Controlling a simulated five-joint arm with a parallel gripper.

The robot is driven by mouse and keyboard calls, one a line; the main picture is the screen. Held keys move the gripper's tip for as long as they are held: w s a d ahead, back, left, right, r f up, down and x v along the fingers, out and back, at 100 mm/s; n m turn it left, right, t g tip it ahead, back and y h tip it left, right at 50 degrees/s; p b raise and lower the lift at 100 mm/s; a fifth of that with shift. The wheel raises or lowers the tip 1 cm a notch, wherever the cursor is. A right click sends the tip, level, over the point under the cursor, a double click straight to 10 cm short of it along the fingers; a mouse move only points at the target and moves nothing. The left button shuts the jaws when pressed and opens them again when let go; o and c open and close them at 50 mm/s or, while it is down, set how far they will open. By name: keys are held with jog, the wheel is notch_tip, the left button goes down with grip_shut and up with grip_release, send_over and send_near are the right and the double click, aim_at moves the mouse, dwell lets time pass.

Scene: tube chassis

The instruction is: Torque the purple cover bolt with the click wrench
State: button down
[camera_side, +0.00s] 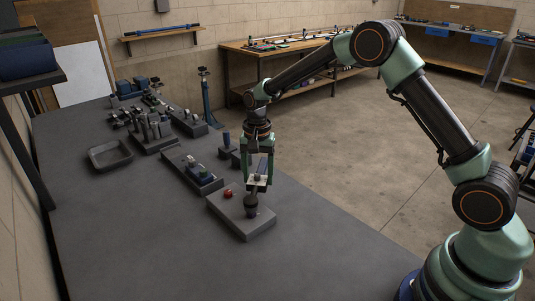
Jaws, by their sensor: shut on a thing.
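My gripper (258,180) points straight down over a low grey block (238,226). Its green fingers are shut on a small tool with a pale silver part, which I take to be the click wrench (259,180). The tool's lower end meets a dark, purplish round piece (251,207) near the block's right side. I cannot tell whether this piece is the purple cover bolt or a socket over it. A red knob or bolt head (228,194) stands on the same block, to the left of the tool.
Behind the block are a grey tray with small parts (192,174) and a small block with a dark blue peg (227,138). An empty dark tray (110,155) and racks of metal parts (150,133) stand at the back left. The front of the grey table (150,240) is clear.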

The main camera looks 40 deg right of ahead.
jog(key=shift+f, duration=0.85)
grip_release()
